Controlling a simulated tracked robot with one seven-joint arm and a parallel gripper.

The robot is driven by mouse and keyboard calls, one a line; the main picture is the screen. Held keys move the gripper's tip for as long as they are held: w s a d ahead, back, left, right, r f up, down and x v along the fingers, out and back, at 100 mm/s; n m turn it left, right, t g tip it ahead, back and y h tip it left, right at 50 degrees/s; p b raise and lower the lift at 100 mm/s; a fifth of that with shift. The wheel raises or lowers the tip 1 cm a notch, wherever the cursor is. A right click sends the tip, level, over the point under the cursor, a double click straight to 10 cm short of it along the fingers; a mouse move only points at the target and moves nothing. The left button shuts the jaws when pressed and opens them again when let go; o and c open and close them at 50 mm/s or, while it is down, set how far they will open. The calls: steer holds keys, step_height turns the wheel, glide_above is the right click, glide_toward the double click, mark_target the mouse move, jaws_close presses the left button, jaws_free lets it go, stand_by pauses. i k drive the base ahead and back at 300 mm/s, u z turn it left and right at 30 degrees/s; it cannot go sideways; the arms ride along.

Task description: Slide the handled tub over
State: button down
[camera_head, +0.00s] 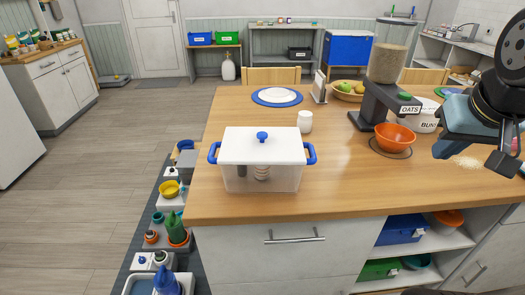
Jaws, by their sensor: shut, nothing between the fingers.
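The handled tub (262,178) is a clear container with a white lid, a blue knob on top and blue handles at its left and right sides. It stands upright on the wooden counter (370,180), near the front edge and toward the left end. Some items show dimly through its clear wall. My gripper (504,162) is at the far right edge of the picture, shut and empty. It is well to the right of the tub and not touching it; part of the arm is cut off by the frame.
A white cup (305,122) stands just behind the tub's right side. An oats dispenser (384,90) with an orange bowl (395,136) stands between tub and gripper. A blue-rimmed plate (277,97) lies behind. The counter is clear in front of the bowl.

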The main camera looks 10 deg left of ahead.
mark_target(254, 179)
steer(key=z, duration=1.05)
steer(key=k, duration=1.6)
steer(key=u, duration=1.45)
steer(key=i, duration=1.05)
